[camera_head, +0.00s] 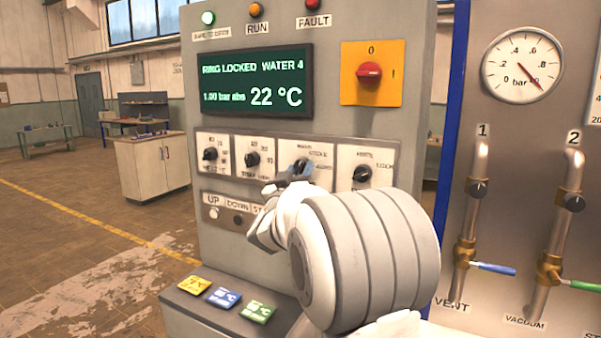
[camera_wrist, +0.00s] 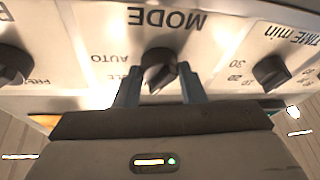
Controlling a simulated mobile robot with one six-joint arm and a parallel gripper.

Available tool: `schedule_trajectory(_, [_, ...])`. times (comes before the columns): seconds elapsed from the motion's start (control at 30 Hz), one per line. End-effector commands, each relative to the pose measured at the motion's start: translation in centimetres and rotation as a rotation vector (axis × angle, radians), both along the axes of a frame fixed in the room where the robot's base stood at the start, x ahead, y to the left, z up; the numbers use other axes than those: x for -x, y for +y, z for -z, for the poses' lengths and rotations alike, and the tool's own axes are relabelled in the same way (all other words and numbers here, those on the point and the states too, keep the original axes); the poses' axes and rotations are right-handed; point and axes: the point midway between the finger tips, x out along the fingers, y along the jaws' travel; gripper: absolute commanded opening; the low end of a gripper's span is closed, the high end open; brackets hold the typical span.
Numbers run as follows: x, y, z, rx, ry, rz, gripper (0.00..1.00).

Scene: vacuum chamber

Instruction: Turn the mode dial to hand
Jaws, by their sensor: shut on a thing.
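The MODE dial (camera_wrist: 160,62) is a dark knob on a pale plate, seen upside down in the wrist view. An AUTO label shows beside it, with another label partly hidden by a finger. My gripper (camera_wrist: 159,80) has one finger on each side of the knob and is shut on it. In the head view, my gripper (camera_head: 289,175) reaches the third dial plate from the left and partly covers that dial (camera_head: 300,166). I cannot read which label the dial points at.
The time dial (camera_wrist: 271,72) and another dial (camera_wrist: 14,64) flank it closely. A red switch on a yellow plate (camera_head: 388,88) and a display (camera_head: 257,82) are above. UP and DOWN buttons (camera_head: 213,213) and coloured tiles (camera_head: 223,297) are below. Valve pipes (camera_head: 470,230) stand at the right.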

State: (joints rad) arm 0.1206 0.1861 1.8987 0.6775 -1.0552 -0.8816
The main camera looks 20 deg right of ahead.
Motion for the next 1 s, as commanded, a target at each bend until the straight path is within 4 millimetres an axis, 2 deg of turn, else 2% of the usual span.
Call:
schedule_trajectory(0.5, [0.17, -0.01, -0.33, 0.223, 0.286, -0.004, 0.14])
schedule_trajectory(1.0, [0.13, 0.08, -0.21, 0.275, 0.353, -0.005, 0.14])
